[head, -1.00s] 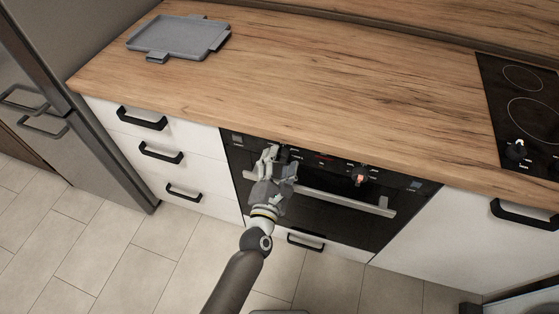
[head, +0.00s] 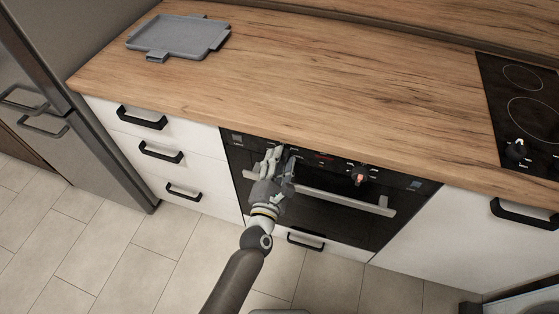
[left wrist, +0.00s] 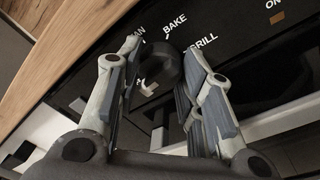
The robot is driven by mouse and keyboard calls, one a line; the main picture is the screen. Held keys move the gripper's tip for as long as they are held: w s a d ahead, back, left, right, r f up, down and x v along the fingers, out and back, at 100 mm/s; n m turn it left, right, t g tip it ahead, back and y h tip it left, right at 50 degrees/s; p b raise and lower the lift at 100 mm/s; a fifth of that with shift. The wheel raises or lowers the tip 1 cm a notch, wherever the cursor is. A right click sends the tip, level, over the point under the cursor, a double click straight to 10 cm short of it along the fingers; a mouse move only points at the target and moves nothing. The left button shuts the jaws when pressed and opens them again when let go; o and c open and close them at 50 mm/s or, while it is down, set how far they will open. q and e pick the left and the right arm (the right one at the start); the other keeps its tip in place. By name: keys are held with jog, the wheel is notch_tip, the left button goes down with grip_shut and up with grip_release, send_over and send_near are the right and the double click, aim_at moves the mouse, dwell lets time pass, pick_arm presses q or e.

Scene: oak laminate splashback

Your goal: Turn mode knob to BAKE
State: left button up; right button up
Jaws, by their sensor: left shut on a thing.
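The black mode knob (left wrist: 168,68) sits on the oven's control panel, between the two fingers of my left gripper in the left wrist view. The words BAKE (left wrist: 175,25) and GRILL (left wrist: 203,45), and a partly covered word ending in "AN", are printed around it. I cannot tell clearly which word the knob points to. My left gripper (head: 278,157) reaches the left part of the oven panel in the head view and hides the knob there. In the left wrist view the gripper (left wrist: 165,72) is shut on the knob. My right gripper is not in view.
The oven handle (head: 345,197) runs below the panel, close to my left gripper. A second knob (head: 359,174) with a red mark is to the right. The wooden countertop (head: 330,80) overhangs above, with a grey tray (head: 175,37) and a black hob (head: 525,115).

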pick_arm(q)
jog(key=m, duration=0.3)
jog(key=shift+f+m, duration=0.1)
jog(key=shift+m, duration=0.3)
jog(key=m, duration=0.3)
jog(key=shift+m+h, duration=0.4)
jog(key=m, duration=0.4)
jog(key=shift+a+m+p, duration=0.1)
jog(key=shift+m+p, duration=0.3)
jog(key=m, duration=0.4)
jog(key=shift+h+p, duration=0.3)
jog(key=shift+p, duration=0.05)
jog(key=m, duration=0.3)
jog(key=shift+m+h+p, duration=0.35)
jog(key=shift+m+h, duration=0.05)
jog(key=m, duration=0.3)
jog(key=shift+a+m+p, duration=0.1)
jog(key=shift+m+p, duration=0.25)
jog(key=shift+m, duration=0.05)
jog(key=m, duration=0.4)
jog(key=shift+m+p, duration=0.3)
jog(key=shift+p, duration=0.1)
jog(key=shift+m+g+h, duration=0.3)
jog(key=shift+m, duration=0.8)
